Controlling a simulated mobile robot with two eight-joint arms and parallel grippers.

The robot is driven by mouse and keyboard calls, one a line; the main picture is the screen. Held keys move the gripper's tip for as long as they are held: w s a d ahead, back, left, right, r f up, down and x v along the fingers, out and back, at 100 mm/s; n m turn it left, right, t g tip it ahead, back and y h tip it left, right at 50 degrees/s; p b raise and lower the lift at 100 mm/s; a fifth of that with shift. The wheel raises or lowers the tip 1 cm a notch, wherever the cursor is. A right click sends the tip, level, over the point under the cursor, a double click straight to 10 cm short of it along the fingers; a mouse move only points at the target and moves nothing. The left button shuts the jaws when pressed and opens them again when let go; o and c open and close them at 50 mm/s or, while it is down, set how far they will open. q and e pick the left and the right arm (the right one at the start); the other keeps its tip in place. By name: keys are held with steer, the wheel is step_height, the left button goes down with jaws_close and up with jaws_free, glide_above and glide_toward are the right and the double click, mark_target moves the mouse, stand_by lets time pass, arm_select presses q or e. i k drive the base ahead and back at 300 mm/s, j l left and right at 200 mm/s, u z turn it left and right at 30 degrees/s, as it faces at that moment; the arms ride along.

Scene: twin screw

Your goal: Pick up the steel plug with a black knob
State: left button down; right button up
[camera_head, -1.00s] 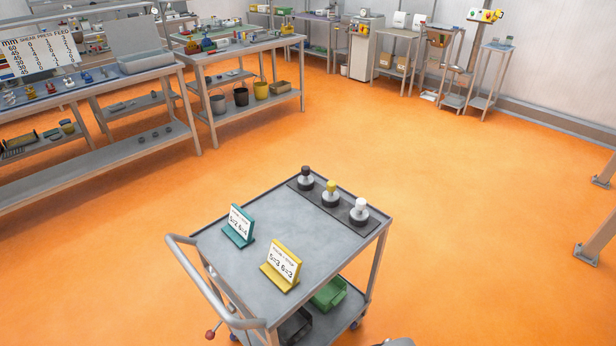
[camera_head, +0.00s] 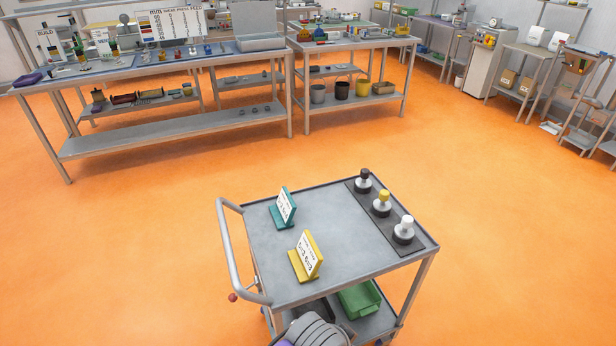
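The steel plug with a black knob (camera_head: 363,183) stands upright on a dark mat (camera_head: 413,247) along the right side of the cart top. It is the farthest of three plugs in a row. A steel plug with a yellow knob (camera_head: 382,206) stands in the middle. A steel plug with a white knob (camera_head: 404,230) is nearest. No gripper fingers show in this view, and nothing is touching the plugs.
The grey cart (camera_head: 343,247) has a teal sign (camera_head: 283,209) and a yellow sign (camera_head: 306,258) on top, and a green bin (camera_head: 358,299) on its lower shelf. Its handle (camera_head: 228,245) is at the left. Workbenches (camera_head: 170,133) stand behind. Orange floor is open around the cart.

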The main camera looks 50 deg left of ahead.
mark_target(363, 182)
steer(key=i+u, duration=0.1)
steer(key=u, duration=0.3)
steer(key=i+l+u, duration=0.1)
steer(key=u, duration=0.35)
steer(key=l+u, duration=0.1)
steer(key=u, duration=0.3)
steer(key=i+l+u, duration=0.1)
steer(key=u, duration=0.35)
steer(key=i+l+u, duration=0.15)
steer(key=u, duration=0.2)
steer(key=i+l+u, duration=0.1)
steer(key=l+u, duration=0.15)
steer(key=u, duration=0.15)
steer(key=l+u, duration=0.35)
steer(key=i+l, duration=0.4)
steer(key=i, duration=0.1)
